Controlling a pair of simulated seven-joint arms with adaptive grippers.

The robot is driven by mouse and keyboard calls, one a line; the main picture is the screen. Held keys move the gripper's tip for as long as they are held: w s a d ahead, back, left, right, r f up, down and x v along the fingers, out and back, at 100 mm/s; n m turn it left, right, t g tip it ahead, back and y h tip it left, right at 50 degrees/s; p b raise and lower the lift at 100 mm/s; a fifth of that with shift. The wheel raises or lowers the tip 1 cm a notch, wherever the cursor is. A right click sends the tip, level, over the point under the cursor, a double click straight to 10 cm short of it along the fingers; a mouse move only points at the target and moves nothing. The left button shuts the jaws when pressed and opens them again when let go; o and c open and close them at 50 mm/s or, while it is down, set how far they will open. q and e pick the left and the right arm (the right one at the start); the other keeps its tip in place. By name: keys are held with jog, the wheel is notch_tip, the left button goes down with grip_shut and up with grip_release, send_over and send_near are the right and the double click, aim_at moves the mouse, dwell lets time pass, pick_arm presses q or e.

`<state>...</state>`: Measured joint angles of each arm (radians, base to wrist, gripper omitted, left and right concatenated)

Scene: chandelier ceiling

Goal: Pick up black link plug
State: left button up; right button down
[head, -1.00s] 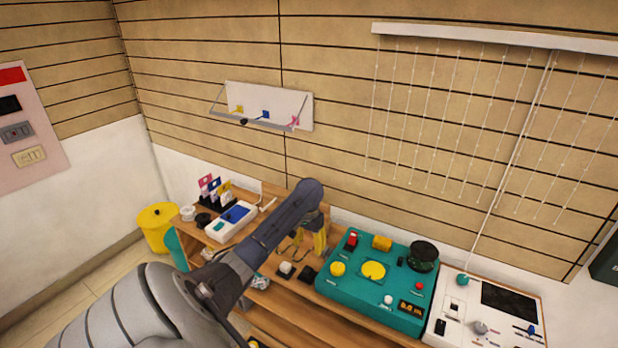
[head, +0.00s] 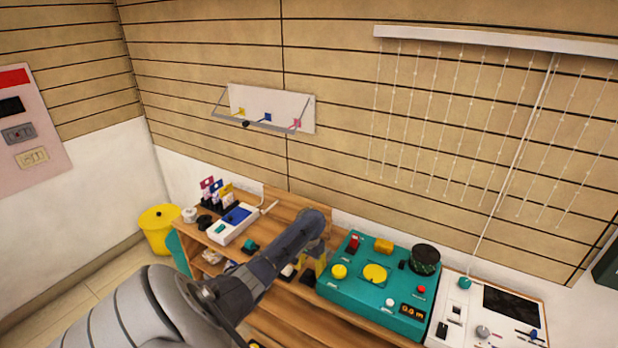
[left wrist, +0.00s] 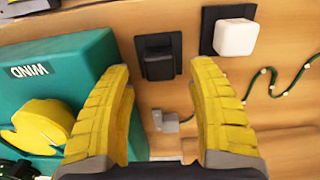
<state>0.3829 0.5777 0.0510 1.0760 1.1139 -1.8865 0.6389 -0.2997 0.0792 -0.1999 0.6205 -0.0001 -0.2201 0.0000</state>
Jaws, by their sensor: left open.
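The black link plug (left wrist: 159,57) sits on a dark square plate on the wooden surface, ahead of the fingertips in the left wrist view. A white plug (left wrist: 236,37) sits on a similar dark plate to its right. My left gripper (left wrist: 160,72) is open, its yellow fingers on either side of the line to the black plug, with nothing between them that I can see held. In the head view, my left gripper (head: 311,264) is low over the bench, and my arm hides part of the plugs. My right gripper is not in view.
The teal panel (head: 345,293) with a yellow knob stands close to the right of the gripper; its side appears left in the wrist view. A small grey piece (left wrist: 167,121) and a green beaded cord (left wrist: 275,84) lie nearby. A white device (head: 225,232) stands on the bench's left.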

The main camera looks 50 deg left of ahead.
pick_arm(q)
jog(key=shift+f, duration=0.95)
jog(key=shift+o, duration=0.2)
jog(key=c, duration=1.1)
